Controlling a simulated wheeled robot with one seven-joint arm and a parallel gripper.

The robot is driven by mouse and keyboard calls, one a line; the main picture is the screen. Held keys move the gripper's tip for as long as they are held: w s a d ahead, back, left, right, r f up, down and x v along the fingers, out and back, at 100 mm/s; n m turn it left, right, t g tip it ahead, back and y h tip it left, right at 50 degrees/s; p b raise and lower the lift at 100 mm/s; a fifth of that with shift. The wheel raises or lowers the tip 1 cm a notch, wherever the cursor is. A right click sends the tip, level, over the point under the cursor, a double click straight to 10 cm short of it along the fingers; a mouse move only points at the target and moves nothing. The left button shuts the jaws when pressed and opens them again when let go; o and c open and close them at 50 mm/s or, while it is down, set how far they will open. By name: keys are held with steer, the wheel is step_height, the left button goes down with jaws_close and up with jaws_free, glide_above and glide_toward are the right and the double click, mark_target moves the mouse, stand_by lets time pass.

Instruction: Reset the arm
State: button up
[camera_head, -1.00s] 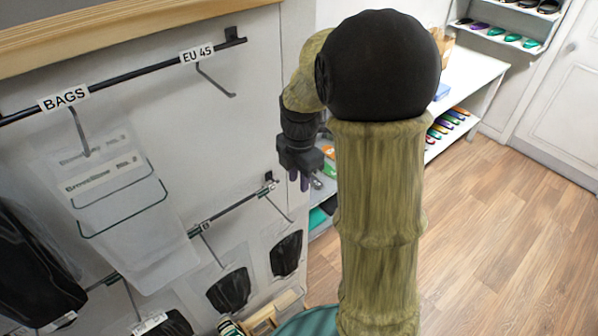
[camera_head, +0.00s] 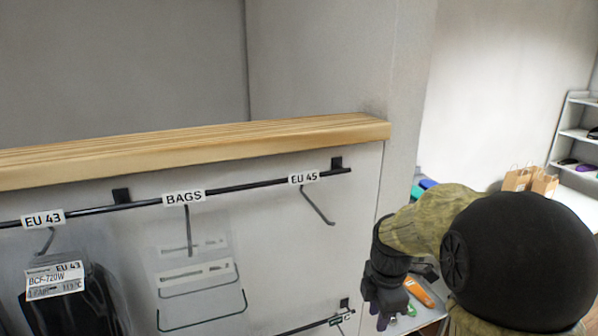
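My arm is folded at the lower right, with its large black joint and olive sleeve filling that corner. My gripper (camera_head: 383,318) points down beside the right edge of the wall panel, near the bottom of the view. Its purplish fingertips show only small and partly, so I cannot tell whether they are apart. I see nothing clearly held in it.
A black rail with hooks labelled EU 43, BAGS (camera_head: 184,197) and EU 45 (camera_head: 304,178) runs under a wooden ledge (camera_head: 200,147). Clear bags (camera_head: 200,290) and a packaged black insole (camera_head: 70,305) hang there. The EU 45 hook is empty. Paper bags (camera_head: 531,181) and shelves stand at right.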

steer(key=s+a+f+m+t+b, duration=0.1)
steer(key=s+f+m, duration=0.3)
steer(key=m, duration=0.5)
steer(key=s+a+f+m+t+b, duration=0.1)
steer(key=s+f+m, duration=0.3)
steer(key=m, duration=0.6)
steer(key=shift+s+a+b, duration=0.4)
steer(key=shift+s+a, duration=0.2)
steer(key=shift+s, duration=0.65)
stand_by(0.8)
